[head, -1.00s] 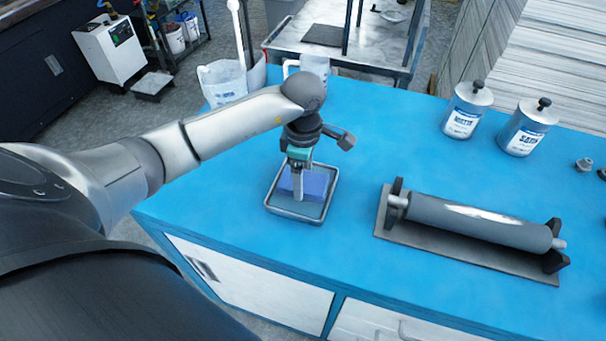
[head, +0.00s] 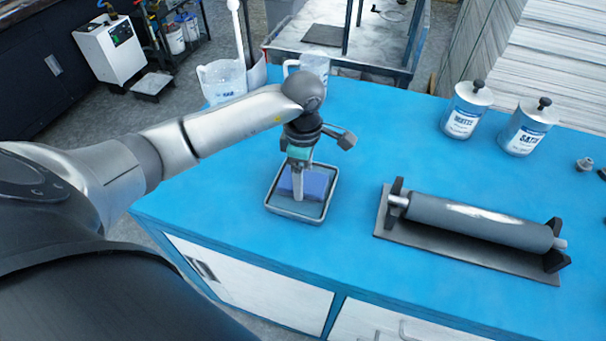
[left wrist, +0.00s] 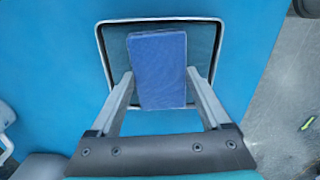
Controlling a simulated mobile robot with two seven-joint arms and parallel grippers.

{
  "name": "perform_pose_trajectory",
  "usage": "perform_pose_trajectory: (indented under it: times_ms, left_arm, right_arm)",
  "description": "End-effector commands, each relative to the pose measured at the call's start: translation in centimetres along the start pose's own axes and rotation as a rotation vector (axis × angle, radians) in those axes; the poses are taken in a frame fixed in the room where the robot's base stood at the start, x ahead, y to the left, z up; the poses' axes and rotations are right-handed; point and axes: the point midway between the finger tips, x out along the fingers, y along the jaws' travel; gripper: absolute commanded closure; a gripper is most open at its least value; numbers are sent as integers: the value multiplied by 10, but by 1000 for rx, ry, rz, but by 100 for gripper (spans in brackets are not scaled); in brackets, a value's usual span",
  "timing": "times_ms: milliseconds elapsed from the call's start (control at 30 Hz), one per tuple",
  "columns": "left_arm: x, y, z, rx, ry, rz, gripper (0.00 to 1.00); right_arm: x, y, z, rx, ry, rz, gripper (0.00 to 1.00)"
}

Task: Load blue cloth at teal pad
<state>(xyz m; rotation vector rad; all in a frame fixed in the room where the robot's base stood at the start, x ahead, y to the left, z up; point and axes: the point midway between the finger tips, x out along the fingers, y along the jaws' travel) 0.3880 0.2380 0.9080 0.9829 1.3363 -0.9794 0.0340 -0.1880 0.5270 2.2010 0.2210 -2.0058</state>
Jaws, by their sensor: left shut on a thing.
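The blue cloth (head: 316,184) is a flat folded rectangle over the shallow grey-rimmed tray (head: 270,207). The tray's teal inside (head: 311,209), which looks like the teal pad, shows around the cloth. My left gripper (head: 299,192) points down over the tray. In the left wrist view, the cloth (left wrist: 157,68) lies between the two fingers of my left gripper (left wrist: 158,80), which are shut on its sides. I cannot tell whether the cloth touches the tray floor. My right gripper is not in view.
A grey roller (head: 475,220) rests on a stand right of the tray. Two labelled cans (head: 465,110) (head: 526,127) stand at the back right. The blue tabletop between tray and roller is clear.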

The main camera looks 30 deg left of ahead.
Motion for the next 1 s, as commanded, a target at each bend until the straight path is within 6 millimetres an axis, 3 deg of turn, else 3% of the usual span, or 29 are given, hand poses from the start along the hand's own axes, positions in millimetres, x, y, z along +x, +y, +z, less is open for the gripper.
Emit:
perform_pose_trajectory:
  times_ms: [367, 1000]
  left_arm:
    - [-3, -1, 0, 0, 2, -4, 63]
    - [-56, 0, 0, 0, 2, -1, 63]
  right_arm:
    - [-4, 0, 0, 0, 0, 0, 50]
    - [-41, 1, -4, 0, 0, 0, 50]
